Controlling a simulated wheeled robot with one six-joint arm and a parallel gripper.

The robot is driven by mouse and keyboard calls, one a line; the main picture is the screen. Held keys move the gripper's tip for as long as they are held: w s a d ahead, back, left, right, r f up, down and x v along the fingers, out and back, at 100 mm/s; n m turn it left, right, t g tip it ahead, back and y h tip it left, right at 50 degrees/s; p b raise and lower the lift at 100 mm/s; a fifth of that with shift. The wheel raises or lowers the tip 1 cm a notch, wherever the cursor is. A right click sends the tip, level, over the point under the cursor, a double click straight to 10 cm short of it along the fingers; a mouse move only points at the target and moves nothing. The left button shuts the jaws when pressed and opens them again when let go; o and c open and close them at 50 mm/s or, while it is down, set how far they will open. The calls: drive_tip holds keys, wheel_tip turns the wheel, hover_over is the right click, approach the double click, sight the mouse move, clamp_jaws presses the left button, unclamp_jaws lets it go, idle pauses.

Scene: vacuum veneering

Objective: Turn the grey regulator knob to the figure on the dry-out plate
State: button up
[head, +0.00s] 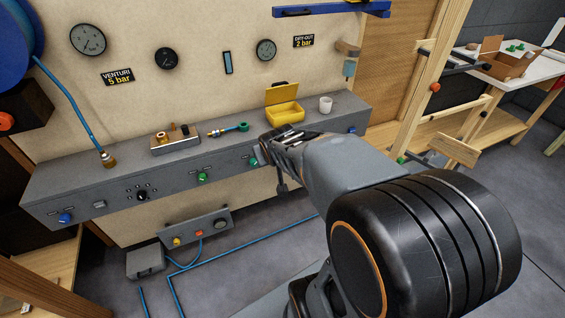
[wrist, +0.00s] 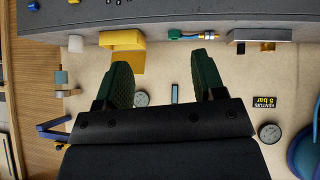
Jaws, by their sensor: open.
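The dry-out plate (head: 303,41) is black with yellow lettering and reads 2 bar. It is on the wall right of a round gauge (head: 265,50), which also shows in the wrist view (wrist: 142,98). A dark knob ringed by dots (head: 142,195) is on the bench front; a dark grey round knob (head: 221,224) is on the low control box. I cannot tell which is the regulator knob. My gripper (head: 268,150) is at the bench's front edge, right of both knobs. In the wrist view its fingers (wrist: 161,75) are apart with nothing between them.
The grey bench (head: 60,180) carries an open yellow box (head: 285,113), a white cup (head: 325,104), a brass fitting (head: 228,130) and a metal block (head: 175,141). A venturi plate (head: 117,76) reads 5 bar. Blue hose (head: 240,255) crosses the floor. A wooden frame stands right.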

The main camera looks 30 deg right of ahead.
drive_tip(key=w+d+f+t+b, duration=0.3)
drive_tip(key=d+f+b, duration=0.3)
drive_tip(key=f, duration=0.3)
drive_tip(key=w+d+f+n+t+b, duration=0.1)
drive_tip(key=w+d+f+t+b, duration=0.3)
drive_tip(key=d+f, duration=0.4)
drive_tip(key=w+d+f+t+b, duration=0.1)
drive_tip(key=d+f+t+b, duration=0.2)
drive_tip(key=d+f+b, duration=0.5)
drive_tip(key=w+f, duration=0.2)
drive_tip(key=w, duration=1.1)
drive_tip(key=shift+a+b, duration=0.35)
drive_tip(key=shift+a, duration=0.05)
drive_tip(key=c, duration=0.9)
